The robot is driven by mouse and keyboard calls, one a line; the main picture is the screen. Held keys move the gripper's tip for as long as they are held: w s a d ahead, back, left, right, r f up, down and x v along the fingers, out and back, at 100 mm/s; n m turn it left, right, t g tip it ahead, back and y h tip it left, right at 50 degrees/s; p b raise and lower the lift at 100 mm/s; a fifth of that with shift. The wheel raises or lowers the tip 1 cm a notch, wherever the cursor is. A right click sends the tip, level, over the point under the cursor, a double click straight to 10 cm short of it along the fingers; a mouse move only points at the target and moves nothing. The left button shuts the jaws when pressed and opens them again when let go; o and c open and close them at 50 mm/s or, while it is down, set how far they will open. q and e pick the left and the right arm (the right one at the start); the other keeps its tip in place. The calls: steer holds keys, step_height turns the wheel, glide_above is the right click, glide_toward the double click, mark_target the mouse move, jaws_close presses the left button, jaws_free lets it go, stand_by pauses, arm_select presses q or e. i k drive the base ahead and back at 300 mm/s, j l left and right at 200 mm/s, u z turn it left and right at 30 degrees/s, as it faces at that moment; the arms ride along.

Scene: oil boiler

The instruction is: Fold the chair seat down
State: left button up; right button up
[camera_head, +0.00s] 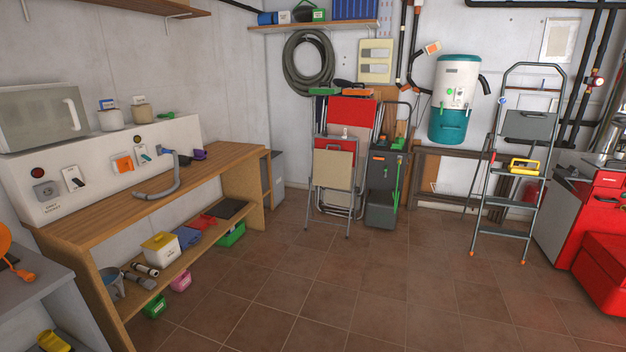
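Folding chairs stand at the back wall, left of centre. The front one has a beige panel (333,170), which looks like its seat, standing nearly upright between metal tube legs. A red panel (352,112) rises behind and above it. I cannot tell how many chairs overlap there or which parts belong to which. Neither of my grippers is in view, and nothing touches the chairs.
A wooden workbench (206,173) runs along the left wall. A grey cleaning cart (381,187) stands right of the chairs. A stepladder (531,125) and red cabinets (588,215) are at the right. The tiled floor (330,290) in front is clear.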

mark_target(331, 168)
steer(key=i, duration=2.9)
steer(key=i+l+u, duration=0.1)
steer(key=i, duration=1.35)
steer(key=i+l, duration=0.15)
steer(key=i, duration=1.3)
steer(key=u, duration=0.25)
